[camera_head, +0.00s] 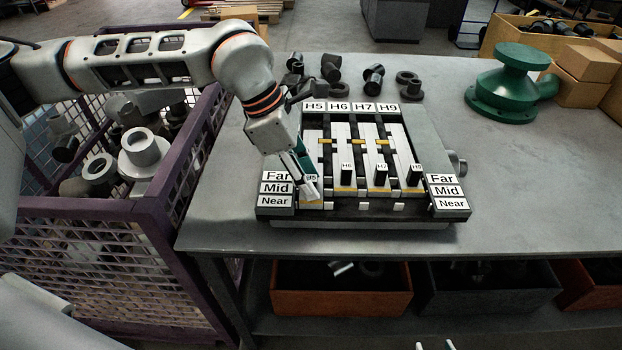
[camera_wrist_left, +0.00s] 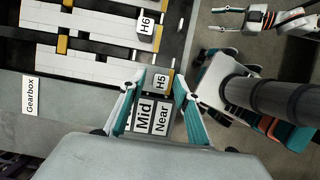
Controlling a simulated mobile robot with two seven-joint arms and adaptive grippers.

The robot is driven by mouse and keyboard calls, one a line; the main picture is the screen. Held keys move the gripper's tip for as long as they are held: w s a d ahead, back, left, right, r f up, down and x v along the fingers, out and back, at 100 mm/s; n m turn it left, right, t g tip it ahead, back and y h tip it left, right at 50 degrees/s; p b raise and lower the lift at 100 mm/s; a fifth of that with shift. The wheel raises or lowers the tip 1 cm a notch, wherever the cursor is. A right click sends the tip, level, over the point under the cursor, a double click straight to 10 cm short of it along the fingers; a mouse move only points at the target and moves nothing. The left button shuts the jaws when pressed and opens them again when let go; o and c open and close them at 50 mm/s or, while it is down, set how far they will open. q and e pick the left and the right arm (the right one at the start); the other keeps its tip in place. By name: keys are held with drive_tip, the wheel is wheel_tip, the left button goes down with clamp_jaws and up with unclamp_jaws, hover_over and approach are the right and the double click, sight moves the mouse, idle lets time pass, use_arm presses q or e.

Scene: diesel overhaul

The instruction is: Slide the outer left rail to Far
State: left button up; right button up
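The gearbox (camera_head: 420,130) on the bench has several white rails side by side, each with a black labelled knob. The outer left rail's knob, H5 (camera_head: 311,178), stands at the near end, partly hidden by my left gripper (camera_head: 310,188). In the left wrist view, the H5 knob (camera_wrist_left: 161,80) lies between the tips of my left gripper (camera_wrist_left: 159,82). Its fingers are spread, one on each side; contact is unclear. The left Far sign (camera_head: 276,176) is at the frame's left side, above Mid and Near. My right gripper (camera_head: 433,346) is open and empty, low in front of the bench.
The other knobs, such as H7 (camera_head: 381,174), stand in a row to the right. Dark metal parts (camera_head: 331,68) lie behind the gearbox. A green flanged part (camera_head: 508,88) stands at the back right. A purple mesh crate (camera_head: 190,150) is at the left. The right bench surface is clear.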

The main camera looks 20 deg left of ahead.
sight(319, 169)
use_arm(q)
drive_tip(key=shift+d+f, duration=0.3)
drive_tip(key=shift+f, duration=0.35)
clamp_jaws()
drive_tip(key=w, duration=0.2)
drive_tip(key=w+a, duration=0.1)
drive_tip(key=w, duration=0.1)
drive_tip(key=w+a, duration=0.1)
drive_tip(key=w, duration=0.2)
drive_tip(key=shift+w+r, duration=0.15)
drive_tip(key=shift+c, duration=0.3)
unclamp_jaws()
drive_tip(key=shift+o, duration=0.3)
drive_tip(key=shift+w, duration=0.1)
